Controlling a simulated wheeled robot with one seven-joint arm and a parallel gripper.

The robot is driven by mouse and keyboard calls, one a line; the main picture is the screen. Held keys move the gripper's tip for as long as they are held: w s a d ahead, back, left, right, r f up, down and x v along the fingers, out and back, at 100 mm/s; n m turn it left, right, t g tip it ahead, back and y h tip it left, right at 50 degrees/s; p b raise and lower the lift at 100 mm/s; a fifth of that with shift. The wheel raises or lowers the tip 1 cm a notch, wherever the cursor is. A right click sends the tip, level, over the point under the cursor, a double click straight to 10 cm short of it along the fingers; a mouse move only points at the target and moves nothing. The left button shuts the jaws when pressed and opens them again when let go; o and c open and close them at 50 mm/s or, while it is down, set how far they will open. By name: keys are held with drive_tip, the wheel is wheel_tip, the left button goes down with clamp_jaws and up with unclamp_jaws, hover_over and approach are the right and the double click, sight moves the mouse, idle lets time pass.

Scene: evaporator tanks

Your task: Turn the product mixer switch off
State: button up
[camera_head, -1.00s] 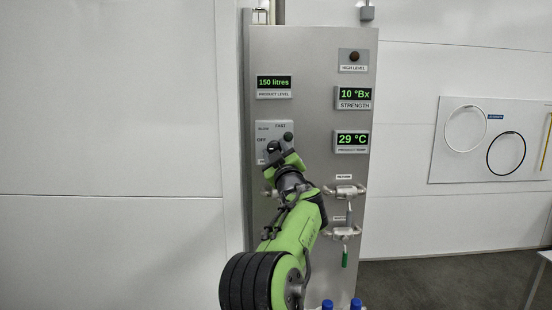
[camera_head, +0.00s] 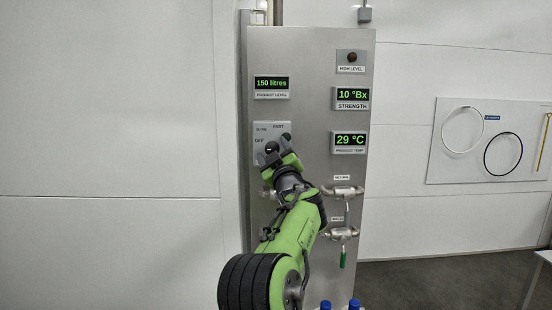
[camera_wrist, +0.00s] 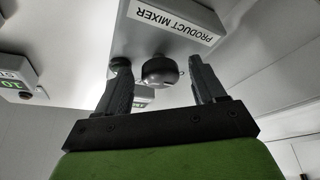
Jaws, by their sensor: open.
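The product mixer switch box (camera_head: 262,132) is a light grey plate on the steel panel, marked OFF, SLOW and FAST. My gripper (camera_head: 277,150) is in front of its lower part and hides the knob in the head view. In the wrist view the box's PRODUCT MIXER label (camera_wrist: 172,18) appears upside down. A dark round knob (camera_wrist: 160,70) shows between the two fingers of my gripper (camera_wrist: 160,78). The fingers are open, one on each side of the knob, with gaps visible. I cannot tell which setting the knob points to.
The steel panel (camera_head: 310,70) carries green displays for product level, strength (camera_head: 352,98) and temperature (camera_head: 350,143). Pipe valves (camera_head: 342,192) stick out at lower right, one with a green handle (camera_head: 343,257). Blue-capped bottles (camera_head: 326,304) stand at the bottom edge.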

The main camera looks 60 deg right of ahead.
drive_tip(key=b+v, duration=0.7)
drive_tip(key=v, duration=0.8)
drive_tip(key=shift+s+a+f+b, duration=0.15)
drive_tip(key=shift+s+f+b, duration=0.05)
drive_tip(key=shift+s+b, duration=0.1)
drive_tip(key=shift+w, duration=0.1)
drive_tip(key=w+a+f+y, duration=0.4)
drive_tip(key=w+a, duration=0.1)
drive_tip(key=a, duration=0.3)
drive_tip(key=w+a+f+n+y, duration=0.1)
drive_tip(key=w+a+f+y, duration=0.35)
drive_tip(key=a, duration=0.35)
drive_tip(key=w+a+f+y, duration=0.3)
drive_tip(key=w+a+f, duration=0.15)
drive_tip(key=a, duration=0.25)
drive_tip(key=s+a+f+n+g+y, duration=0.1)
drive_tip(key=a+f+g+y, duration=0.1)
drive_tip(key=a+f, duration=0.3)
drive_tip(key=s+a+f+g+y, duration=0.1)
drive_tip(key=a+f+y, duration=0.1)
drive_tip(key=a, duration=0.6)
drive_tip(key=s+a+f+g+y, duration=0.1)
drive_tip(key=s+a+f+g, duration=0.4)
drive_tip(key=s+a+f, duration=0.3)
drive_tip(key=s+f, duration=0.2)
drive_tip(key=s, duration=0.2)
drive_tip(key=shift+a+n, duration=0.3)
